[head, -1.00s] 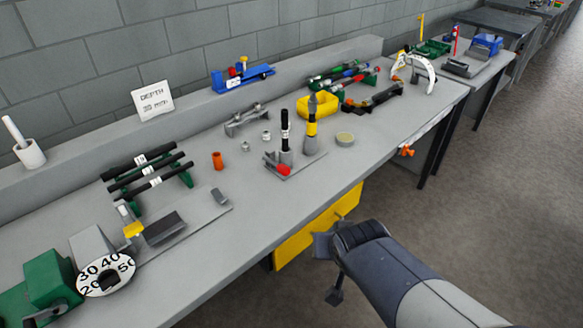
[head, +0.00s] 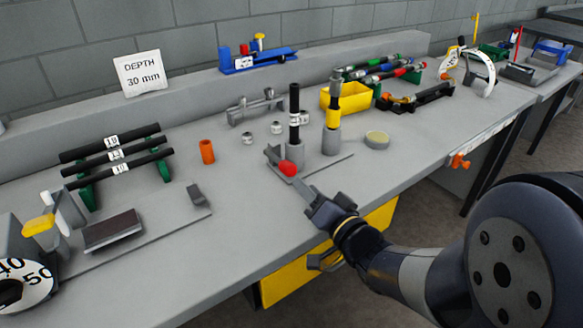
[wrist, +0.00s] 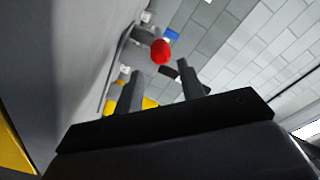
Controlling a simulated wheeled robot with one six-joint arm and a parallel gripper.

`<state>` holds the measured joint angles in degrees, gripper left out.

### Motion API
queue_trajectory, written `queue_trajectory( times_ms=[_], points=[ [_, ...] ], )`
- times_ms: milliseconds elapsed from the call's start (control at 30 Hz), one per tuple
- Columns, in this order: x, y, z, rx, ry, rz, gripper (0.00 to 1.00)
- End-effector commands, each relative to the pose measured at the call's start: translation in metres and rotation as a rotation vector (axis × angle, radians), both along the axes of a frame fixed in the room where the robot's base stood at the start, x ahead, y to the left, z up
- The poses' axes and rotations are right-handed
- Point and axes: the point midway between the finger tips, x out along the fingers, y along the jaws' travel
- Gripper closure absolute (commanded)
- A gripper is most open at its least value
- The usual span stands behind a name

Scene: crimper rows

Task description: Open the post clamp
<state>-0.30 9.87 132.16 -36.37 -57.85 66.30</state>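The post clamp (head: 324,168) stands near the front edge of the bench. It has a flat grey plate, two grey sockets and a lever with a red knob (head: 288,168). A black rod (head: 295,110) with a white band stands upright in one socket. A yellow-banded tool (head: 333,112) stands in the other. My gripper (head: 312,193) is just in front of the red knob, at the bench edge. In the wrist view its two fingers (wrist: 159,68) are apart with nothing between them. The red knob (wrist: 161,51) shows just beyond the fingertips, apparently not touched.
An orange cylinder (head: 207,151), small metal nuts and a grey holder (head: 255,106) lie left of the clamp. A round tin (head: 377,139) and a yellow bin (head: 345,97) are to its right and behind. A yellow panel (head: 290,280) hangs below the bench edge.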

Motion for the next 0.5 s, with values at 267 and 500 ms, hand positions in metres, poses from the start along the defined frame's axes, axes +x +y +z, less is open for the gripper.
queue_trajectory(
  times_ms=[267, 500],
  points=[
    [0.034, 0.021, -0.001, 0.001, 0.000, 0.005, 0.62],
    [0.072, 0.043, -0.001, 0.000, 0.000, 0.003, 0.62]
  ],
)
